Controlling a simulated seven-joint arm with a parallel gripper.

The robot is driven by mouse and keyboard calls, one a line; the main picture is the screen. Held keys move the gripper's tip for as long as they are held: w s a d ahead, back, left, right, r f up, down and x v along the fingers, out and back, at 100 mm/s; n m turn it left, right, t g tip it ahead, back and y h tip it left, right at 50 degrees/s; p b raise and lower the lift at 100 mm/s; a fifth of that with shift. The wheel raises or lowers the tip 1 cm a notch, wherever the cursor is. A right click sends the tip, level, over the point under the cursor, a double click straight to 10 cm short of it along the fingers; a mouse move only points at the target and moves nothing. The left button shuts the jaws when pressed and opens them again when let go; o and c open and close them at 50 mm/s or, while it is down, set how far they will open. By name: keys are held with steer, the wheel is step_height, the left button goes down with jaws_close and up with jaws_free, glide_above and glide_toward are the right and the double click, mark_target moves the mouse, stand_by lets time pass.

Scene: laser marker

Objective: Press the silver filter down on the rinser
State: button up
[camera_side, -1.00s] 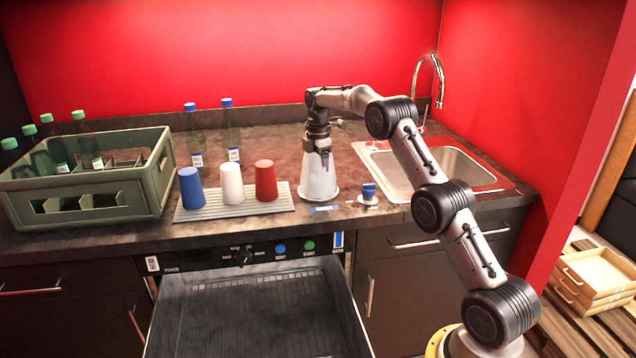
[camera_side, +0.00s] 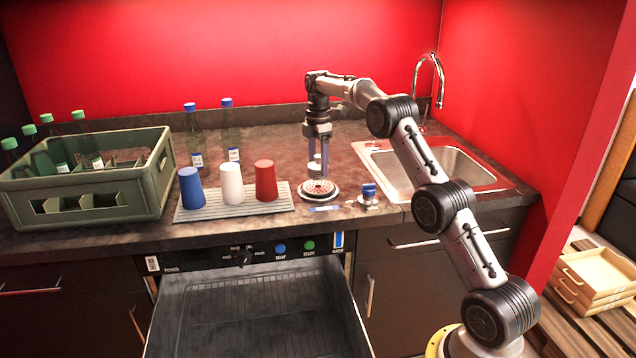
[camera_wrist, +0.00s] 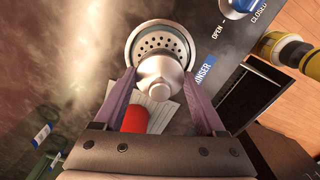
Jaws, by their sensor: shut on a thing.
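The silver filter (camera_side: 315,166) is held between the fingertips of my gripper (camera_side: 319,166), above the rinser (camera_side: 318,190). The rinser is a round perforated disc on the counter. In the wrist view the filter (camera_wrist: 160,76) is a shiny, rounded piece between the two purple fingers of my gripper (camera_wrist: 160,88). It hides the near part of the rinser's perforated disc (camera_wrist: 160,42). In the side view a gap shows between filter and rinser.
A blue-topped valve knob (camera_side: 368,193) stands just right of the rinser. Left are a ribbed mat (camera_side: 215,212) with blue, white and red cups, and a green crate (camera_side: 90,185) of bottles. A sink (camera_side: 435,168) lies to the right. An open drawer (camera_side: 255,310) is below.

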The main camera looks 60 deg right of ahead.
mark_target(318, 155)
steer(key=shift+r, duration=2.45)
